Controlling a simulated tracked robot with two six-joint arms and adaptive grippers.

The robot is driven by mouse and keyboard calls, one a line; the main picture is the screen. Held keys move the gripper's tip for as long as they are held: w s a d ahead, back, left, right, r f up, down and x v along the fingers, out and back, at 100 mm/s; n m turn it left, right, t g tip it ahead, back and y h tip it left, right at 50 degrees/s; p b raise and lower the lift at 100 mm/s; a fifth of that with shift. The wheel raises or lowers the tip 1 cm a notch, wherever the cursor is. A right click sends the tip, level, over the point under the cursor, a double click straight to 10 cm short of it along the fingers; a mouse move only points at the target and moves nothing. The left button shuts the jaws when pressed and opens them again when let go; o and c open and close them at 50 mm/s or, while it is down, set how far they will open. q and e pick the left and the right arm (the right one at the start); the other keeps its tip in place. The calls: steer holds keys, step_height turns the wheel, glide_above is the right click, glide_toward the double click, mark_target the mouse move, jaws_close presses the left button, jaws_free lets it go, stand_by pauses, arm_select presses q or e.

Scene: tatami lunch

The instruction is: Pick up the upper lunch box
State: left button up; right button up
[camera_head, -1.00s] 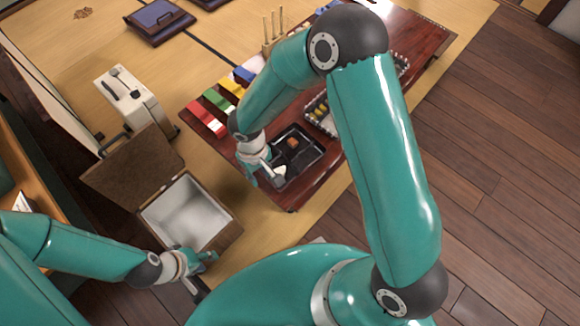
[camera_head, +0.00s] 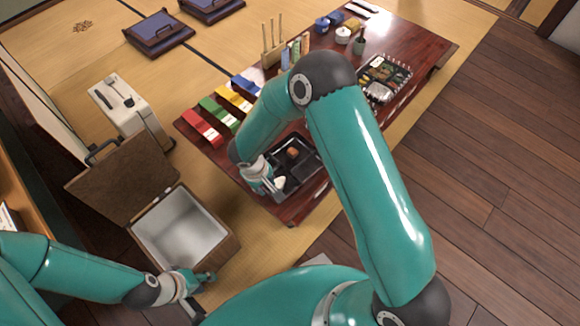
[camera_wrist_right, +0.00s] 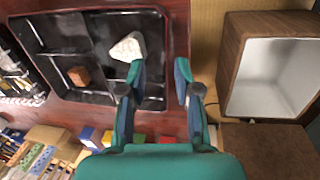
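A black divided lunch box (camera_head: 304,165) lies on the low red-brown table, partly hidden by my right arm in the head view. In the right wrist view the lunch box (camera_wrist_right: 95,98) holds a white triangular rice ball (camera_wrist_right: 127,47) and a small orange-brown piece (camera_wrist_right: 78,76). I cannot tell whether another box lies beneath it. My right gripper (camera_wrist_right: 159,70) is open, one finger over the inside of the box and the other beyond its rim; contact is unclear. My left gripper (camera_head: 207,279) hangs by the open wooden case, its fingers too small to judge.
The open wooden case (camera_head: 228,243) with a pale lining stands left of the table. Red (camera_head: 201,127), green (camera_head: 219,112), yellow and blue blocks line the table's left edge. A tray of food (camera_head: 388,72) and small pots stand farther back. The wooden floor at right is clear.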

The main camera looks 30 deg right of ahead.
steer(key=f, duration=0.1)
steer(key=f+b, duration=0.1)
steer(key=f, duration=0.2)
steer(key=shift+s, duration=0.3)
steer(key=shift+d+f, duration=0.15)
steer(key=shift+f, duration=0.45)
steer(key=shift+f+b, duration=0.15)
steer(key=shift+b, duration=0.4)
jaws_close()
